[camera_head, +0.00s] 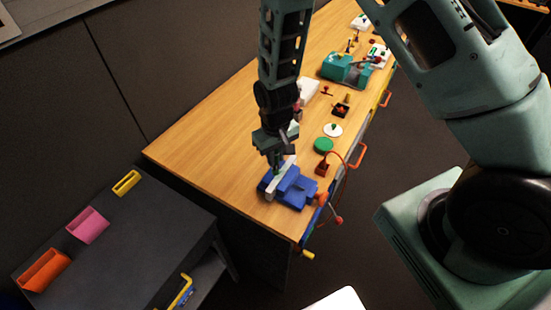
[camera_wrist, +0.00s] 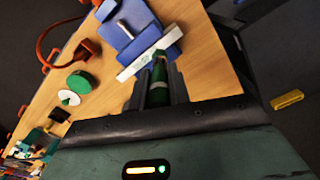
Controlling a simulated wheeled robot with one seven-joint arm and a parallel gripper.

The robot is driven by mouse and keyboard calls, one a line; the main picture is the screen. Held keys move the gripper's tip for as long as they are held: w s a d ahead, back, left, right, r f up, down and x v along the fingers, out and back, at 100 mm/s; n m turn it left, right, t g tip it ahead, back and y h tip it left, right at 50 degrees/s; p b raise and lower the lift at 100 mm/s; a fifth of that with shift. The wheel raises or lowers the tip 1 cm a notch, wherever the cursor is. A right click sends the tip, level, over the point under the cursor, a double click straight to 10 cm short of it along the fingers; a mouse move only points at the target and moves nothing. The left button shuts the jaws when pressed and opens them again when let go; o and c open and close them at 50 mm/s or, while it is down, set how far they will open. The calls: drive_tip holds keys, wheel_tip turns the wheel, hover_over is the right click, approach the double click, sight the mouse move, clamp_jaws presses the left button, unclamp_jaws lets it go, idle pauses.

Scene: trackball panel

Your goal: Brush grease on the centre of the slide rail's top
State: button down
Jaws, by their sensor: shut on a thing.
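My gripper (camera_head: 277,160) points down over the near end of the wooden bench. It is shut on a green-handled brush (camera_wrist: 160,88), which lies between the two fingers in the wrist view. The pale slide rail (camera_wrist: 134,67) is a straight bar along the side of the blue vise (camera_wrist: 126,32). In the head view, the rail (camera_head: 271,191) and the vise (camera_head: 296,188) lie just below my gripper. The brush's far end is at the rail in the wrist view. I cannot tell whether the bristles touch its top. No grease is clearly visible on the rail.
A green round container (camera_head: 323,145), a white disc (camera_head: 333,130) and a red-based cable fixture (camera_head: 322,168) stand beyond the vise. A teal machine (camera_head: 345,69) stands farther back. The bench's left part is clear. A dark side table (camera_head: 130,225) with coloured bins stands left.

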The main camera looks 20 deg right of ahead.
drive_tip(key=shift+r+p, duration=1.15)
drive_tip(key=shift+r, duration=0.85)
